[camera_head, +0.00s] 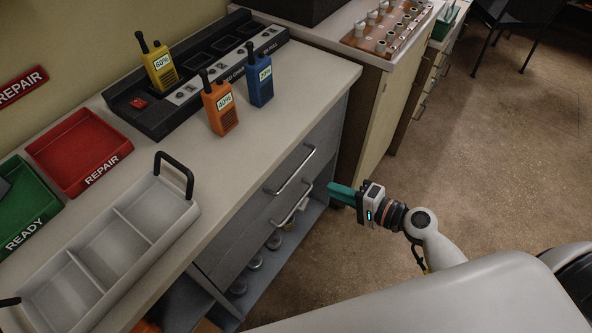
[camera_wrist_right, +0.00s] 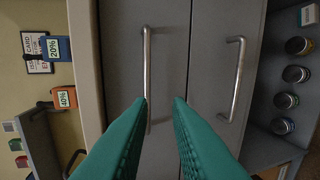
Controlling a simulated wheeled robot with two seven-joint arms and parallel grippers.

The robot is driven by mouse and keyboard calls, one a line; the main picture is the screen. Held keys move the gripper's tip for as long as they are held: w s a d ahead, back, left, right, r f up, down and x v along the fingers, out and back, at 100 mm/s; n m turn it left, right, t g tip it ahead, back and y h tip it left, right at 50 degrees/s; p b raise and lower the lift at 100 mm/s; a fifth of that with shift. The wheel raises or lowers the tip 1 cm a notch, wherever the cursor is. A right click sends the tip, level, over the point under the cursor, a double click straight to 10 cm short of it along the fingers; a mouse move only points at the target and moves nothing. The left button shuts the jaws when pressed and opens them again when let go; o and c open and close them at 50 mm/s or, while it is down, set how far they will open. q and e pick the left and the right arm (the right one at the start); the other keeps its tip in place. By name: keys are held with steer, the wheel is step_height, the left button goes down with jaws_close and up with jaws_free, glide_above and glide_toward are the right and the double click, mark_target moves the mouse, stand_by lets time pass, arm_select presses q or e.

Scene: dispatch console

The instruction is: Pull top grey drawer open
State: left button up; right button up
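The top grey drawer (camera_head: 258,196) is under the white counter and appears shut. Its metal bar handle (camera_head: 291,170) also shows in the right wrist view (camera_wrist_right: 147,75), where the picture is turned on its side. My right gripper (camera_head: 332,190) has teal fingers and is in front of the drawers, to the right of the handles in the head view. In the wrist view its fingertips (camera_wrist_right: 162,101) are apart with nothing between them gripped. The handle's lower end appears between them, close to the left finger. My left gripper is not in view.
A second drawer handle (camera_wrist_right: 236,80) lies beside the top one, with an open shelf of several jars (camera_wrist_right: 283,100) beyond. On the counter are an orange radio (camera_head: 219,108), a blue radio (camera_head: 260,82) and a white divided tray (camera_head: 110,245). The floor (camera_head: 480,150) right of the cabinet is clear.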

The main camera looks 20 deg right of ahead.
mark_target(296, 170)
steer(key=x, duration=0.4)
steer(key=r+p+x, duration=0.1)
steer(key=x, duration=0.3)
steer(key=r+p+x, duration=0.1)
steer(key=x, duration=0.3)
steer(key=shift+a, duration=0.3)
steer(key=shift+f, duration=0.1)
jaws_close()
